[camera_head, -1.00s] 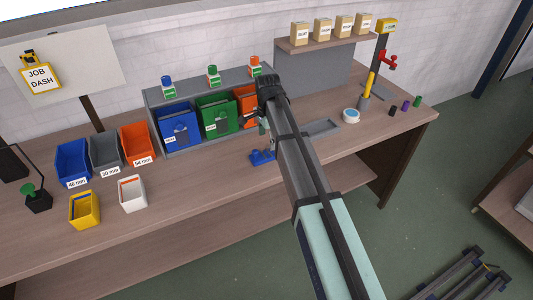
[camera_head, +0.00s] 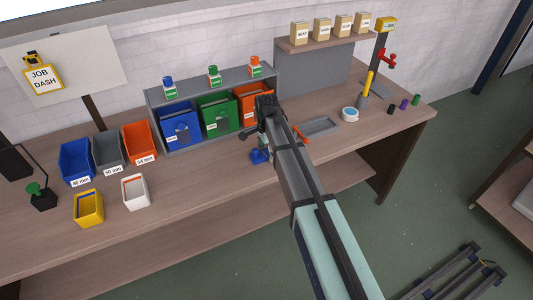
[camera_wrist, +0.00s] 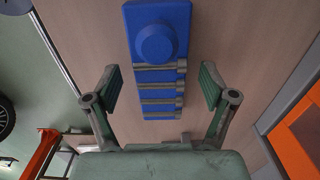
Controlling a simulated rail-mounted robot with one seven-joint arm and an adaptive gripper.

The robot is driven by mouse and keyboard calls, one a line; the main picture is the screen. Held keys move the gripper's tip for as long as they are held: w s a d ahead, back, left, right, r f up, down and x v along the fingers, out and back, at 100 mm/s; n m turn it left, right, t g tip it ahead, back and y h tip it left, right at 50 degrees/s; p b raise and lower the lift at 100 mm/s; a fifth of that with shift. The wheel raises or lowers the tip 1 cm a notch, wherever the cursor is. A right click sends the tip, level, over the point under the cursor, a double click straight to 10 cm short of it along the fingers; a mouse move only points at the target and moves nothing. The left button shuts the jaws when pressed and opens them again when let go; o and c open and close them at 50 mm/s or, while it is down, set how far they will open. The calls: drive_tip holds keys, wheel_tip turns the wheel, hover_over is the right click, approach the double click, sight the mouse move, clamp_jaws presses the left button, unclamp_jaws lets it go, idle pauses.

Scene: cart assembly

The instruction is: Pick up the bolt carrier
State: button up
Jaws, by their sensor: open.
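The bolt carrier (camera_wrist: 157,14) is a blue block with a round raised knob and several grey bolts lying across it. It lies on the wooden bench in the upper middle of the wrist view. In the head view a blue part of it (camera_head: 259,156) shows beside my arm, which partly hides it. My gripper (camera_wrist: 161,86) is open and empty. Its two green-padded fingers are on the left and right of the carrier's bolts, with a gap on each side. I cannot tell how high the fingertips are above the bench.
Blue (camera_head: 180,128), green (camera_head: 216,117) and orange (camera_head: 250,105) bins stand in a grey rack behind the carrier. A shallow grey tray (camera_head: 335,127) and a red-orange item (camera_head: 300,133) lie to the right. Smaller bins stand on the left. The bench between is clear.

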drive_tip(key=shift+c, duration=0.3)
drive_tip(key=c, duration=1.3)
drive_tip(key=shift+c, duration=0.2)
